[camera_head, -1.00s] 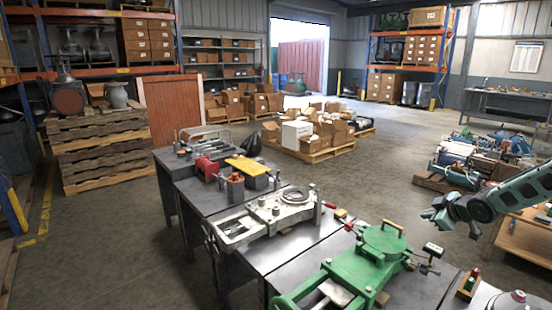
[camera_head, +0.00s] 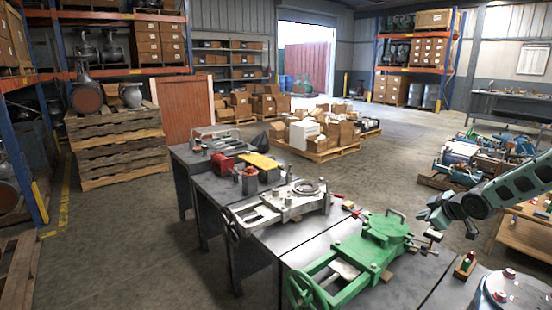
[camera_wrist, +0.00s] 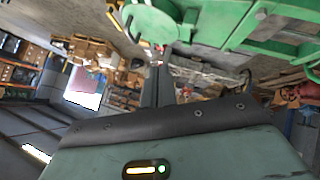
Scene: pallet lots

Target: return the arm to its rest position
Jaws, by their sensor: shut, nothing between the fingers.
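My arm (camera_head: 510,195), dark green-grey with black joints, reaches in from the right edge of the head view. Its end hangs in the air at the right of the green machine vise (camera_head: 385,232), above the bench's far side. In the wrist view my gripper (camera_wrist: 158,72) shows as dark narrow fingers close together, with nothing visible between them. The green vise (camera_wrist: 210,22) fills the top of the wrist view. I cannot tell the exact gap between it and the fingers.
A row of metal benches holds a grey vise (camera_head: 290,205), a red tool and a yellow-topped device (camera_head: 258,162). A wooden table (camera_head: 525,235) and a pallet of machine parts (camera_head: 460,160) stand at the right. Stacked pallets (camera_head: 120,150) stand left. Open floor lies beyond the benches.

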